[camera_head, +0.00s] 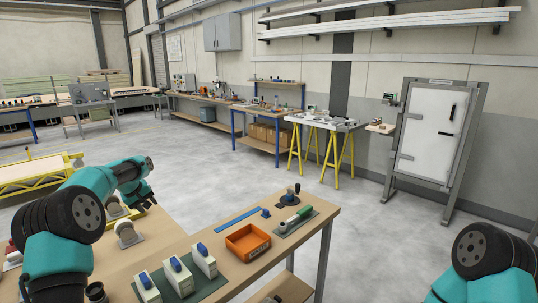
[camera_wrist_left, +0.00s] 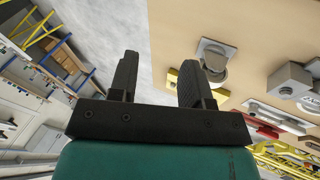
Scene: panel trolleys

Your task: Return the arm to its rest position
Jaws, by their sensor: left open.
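My left arm reaches in from the left in the head view, bent over the wooden workbench (camera_head: 150,228). My left gripper (camera_head: 143,197) hangs near the bench's far left part, close to grey caster wheels. In the left wrist view the two dark fingers of my left gripper (camera_wrist_left: 158,75) stand apart with nothing between them; the floor and the bench edge show beyond. Of my right arm only a teal and black part shows at the lower right of the head view; its gripper is out of frame.
On the bench are a caster (camera_head: 127,234), an orange bin (camera_head: 248,242), a green mat (camera_head: 207,286) with several white blue-topped items, a blue strip (camera_head: 238,218) and a green-handled tool (camera_head: 297,219). A yellow trolley (camera_head: 35,177) stands left. Open floor lies beyond the bench.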

